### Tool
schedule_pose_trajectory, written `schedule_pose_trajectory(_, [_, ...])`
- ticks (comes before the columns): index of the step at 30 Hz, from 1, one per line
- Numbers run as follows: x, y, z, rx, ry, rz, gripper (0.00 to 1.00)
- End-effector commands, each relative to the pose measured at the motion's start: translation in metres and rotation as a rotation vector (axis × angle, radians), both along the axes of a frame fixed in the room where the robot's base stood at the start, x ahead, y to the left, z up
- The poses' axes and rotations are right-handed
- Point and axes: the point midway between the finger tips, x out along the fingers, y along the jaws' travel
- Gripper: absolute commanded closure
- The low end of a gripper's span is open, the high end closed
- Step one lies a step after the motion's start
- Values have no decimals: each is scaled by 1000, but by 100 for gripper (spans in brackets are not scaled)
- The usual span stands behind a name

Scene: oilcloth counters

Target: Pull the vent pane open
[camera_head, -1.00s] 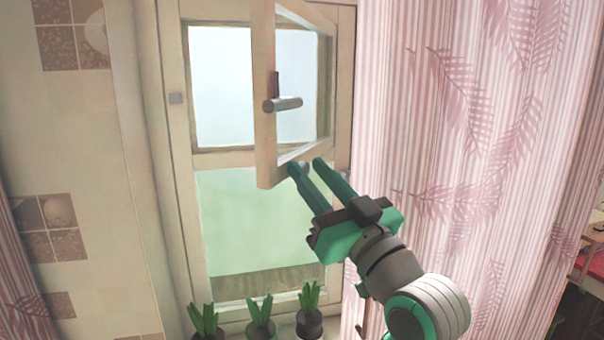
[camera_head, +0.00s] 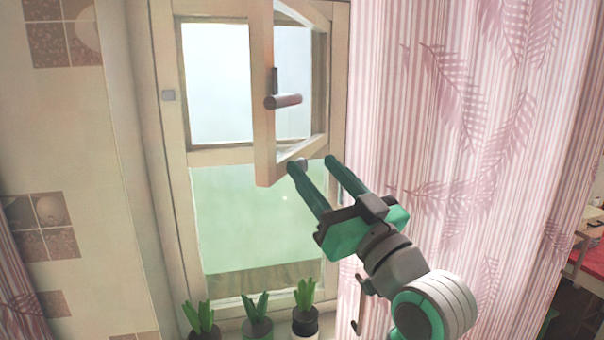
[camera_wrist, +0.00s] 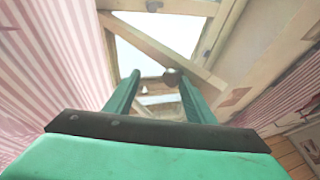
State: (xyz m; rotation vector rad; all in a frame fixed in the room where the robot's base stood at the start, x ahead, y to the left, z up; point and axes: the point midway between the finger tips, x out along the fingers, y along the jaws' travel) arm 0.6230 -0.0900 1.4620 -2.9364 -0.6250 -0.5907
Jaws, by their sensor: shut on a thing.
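The vent pane (camera_head: 264,130) is a cream wooden-framed pane in the upper part of the window. It stands swung out toward me, hinged on the right, with a wide gap on its left. Its grey-brown bar handle (camera_head: 284,101) is on the free edge, above my gripper and clear of it. My gripper (camera_head: 314,165) is at the pane's lower rail, its green fingers apart with the frame between them. The exact contact at the fingertips is hard to see. In the wrist view a pale frame bar (camera_wrist: 160,50) crosses ahead of the fingers, with a dark round end (camera_wrist: 172,76) near the right fingertip.
Several potted green plants (camera_head: 257,318) stand on the sill below. A pink striped curtain (camera_head: 450,130) hangs close on the right beside my arm. A tiled wall (camera_head: 60,150) is at the left. The space before the lower glass (camera_head: 250,215) is free.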

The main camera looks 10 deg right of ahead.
Motion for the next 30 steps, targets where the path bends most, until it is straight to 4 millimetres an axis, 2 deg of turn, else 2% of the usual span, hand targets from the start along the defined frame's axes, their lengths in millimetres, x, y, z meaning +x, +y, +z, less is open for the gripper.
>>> schedule_pose_trajectory(7, [3, -5, -4, 1, 11, -11, 59])
schedule_pose_trajectory(11, [-2, -8, -6, 2, 12, -11, 59])
schedule_pose_trajectory(14, [-13, -11, -11, 1, 10, -10, 59])
schedule_pose_trajectory(24, [-69, -31, -32, 1, 4, -5, 59])
schedule_pose_trajectory(30, [-89, -38, -40, -1, 3, -1, 59])
